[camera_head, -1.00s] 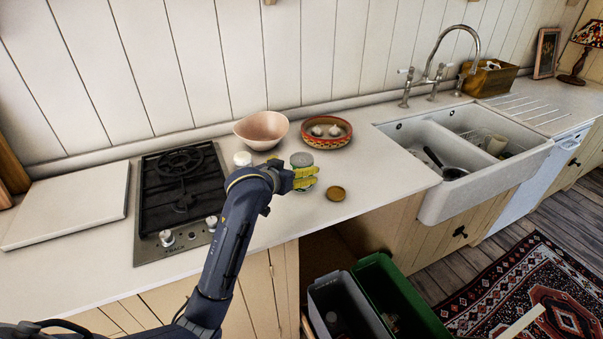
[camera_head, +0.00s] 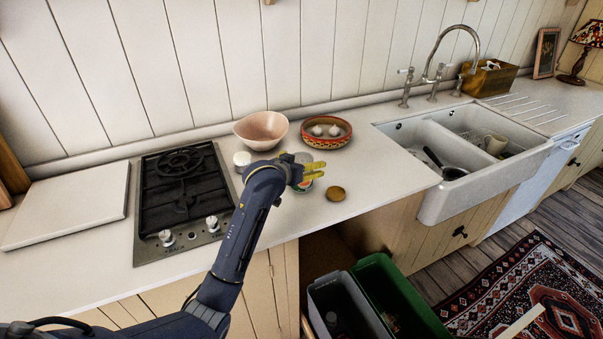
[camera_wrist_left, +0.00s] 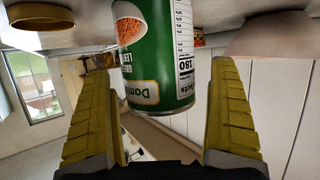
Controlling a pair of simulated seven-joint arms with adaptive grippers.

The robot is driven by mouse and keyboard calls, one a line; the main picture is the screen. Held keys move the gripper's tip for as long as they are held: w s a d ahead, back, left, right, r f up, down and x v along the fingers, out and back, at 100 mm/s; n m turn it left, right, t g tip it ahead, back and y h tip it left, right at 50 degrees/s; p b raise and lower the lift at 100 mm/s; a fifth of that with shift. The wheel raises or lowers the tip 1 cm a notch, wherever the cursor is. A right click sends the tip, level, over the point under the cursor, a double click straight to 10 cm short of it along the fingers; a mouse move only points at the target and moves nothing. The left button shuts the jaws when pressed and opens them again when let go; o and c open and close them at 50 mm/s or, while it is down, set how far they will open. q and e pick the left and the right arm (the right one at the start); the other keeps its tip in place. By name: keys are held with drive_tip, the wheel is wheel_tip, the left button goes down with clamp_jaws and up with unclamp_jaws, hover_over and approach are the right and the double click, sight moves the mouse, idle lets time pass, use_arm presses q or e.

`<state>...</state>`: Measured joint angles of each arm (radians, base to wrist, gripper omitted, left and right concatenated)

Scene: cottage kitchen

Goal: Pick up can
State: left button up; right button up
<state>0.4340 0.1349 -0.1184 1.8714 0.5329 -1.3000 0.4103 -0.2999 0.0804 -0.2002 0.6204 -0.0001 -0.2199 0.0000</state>
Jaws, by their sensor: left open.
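The can is green and white with a printed label and a metal end. In the left wrist view the can (camera_wrist_left: 155,50) appears upside down, between the tips of my two yellow fingers, with a gap on each side. In the head view the can (camera_head: 304,158) stands on the counter, mostly hidden behind my left gripper (camera_head: 315,177). My left gripper is open around or just in front of the can; I cannot tell how deep the can sits between the fingers. It also shows in the left wrist view (camera_wrist_left: 165,105). My right gripper is not in view.
On the counter (camera_head: 375,172) near the can are a pink bowl (camera_head: 261,130), a patterned dish (camera_head: 327,142) with garlic, a white jar (camera_head: 242,159) and a small brown lid-like disc (camera_head: 336,193). A stove (camera_head: 181,190) is left, a sink (camera_head: 445,200) right.

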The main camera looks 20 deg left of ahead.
use_arm(q)
drive_tip(key=c, duration=1.3)
drive_tip(key=shift+r, duration=0.1)
wheel_tip(320, 180, up, 20)
drive_tip(key=shift+f, duration=0.1)
idle(0.3)
